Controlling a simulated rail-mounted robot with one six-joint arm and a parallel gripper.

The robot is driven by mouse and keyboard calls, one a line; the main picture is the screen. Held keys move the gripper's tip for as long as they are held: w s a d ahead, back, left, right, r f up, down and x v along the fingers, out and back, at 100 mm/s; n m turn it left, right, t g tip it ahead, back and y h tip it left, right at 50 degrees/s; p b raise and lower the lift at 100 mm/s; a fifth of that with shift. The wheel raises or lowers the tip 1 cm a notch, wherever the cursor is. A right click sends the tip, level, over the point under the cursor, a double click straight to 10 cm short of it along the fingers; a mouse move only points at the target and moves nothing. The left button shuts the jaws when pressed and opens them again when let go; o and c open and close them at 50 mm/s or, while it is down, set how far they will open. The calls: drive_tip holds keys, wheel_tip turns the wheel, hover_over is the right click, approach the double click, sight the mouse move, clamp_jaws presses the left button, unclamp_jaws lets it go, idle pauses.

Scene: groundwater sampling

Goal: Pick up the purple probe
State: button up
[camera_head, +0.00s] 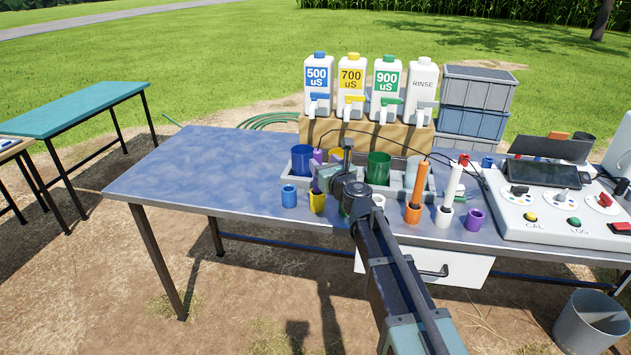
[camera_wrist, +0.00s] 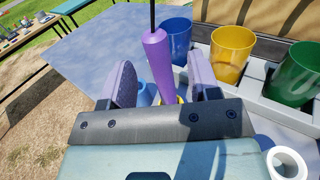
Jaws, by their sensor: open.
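The purple probe (camera_wrist: 158,62) stands roughly upright in the wrist view, with a black cable at its top. Its upper part also shows in the head view (camera_head: 317,156), just behind my gripper. My gripper (camera_head: 326,178) is open, with one finger on each side of the probe; it also shows in the wrist view (camera_wrist: 162,78). The probe's lower end is hidden by the gripper body. A yellow holder (camera_head: 317,201) stands below the gripper, and part of a yellow rim shows under the probe in the wrist view.
Blue (camera_head: 301,160) and green (camera_head: 378,168) cups stand in a grey tray behind. A blue holder (camera_head: 289,196) is close on the left. Orange (camera_head: 414,212) and white (camera_head: 444,216) holders with probes stand right, near the control box (camera_head: 550,205). The table's left side is clear.

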sight(320, 159)
drive_tip(key=x, duration=0.6)
drive_tip(key=shift+a, duration=0.1)
drive_tip(key=shift+r, duration=0.1)
clamp_jaws()
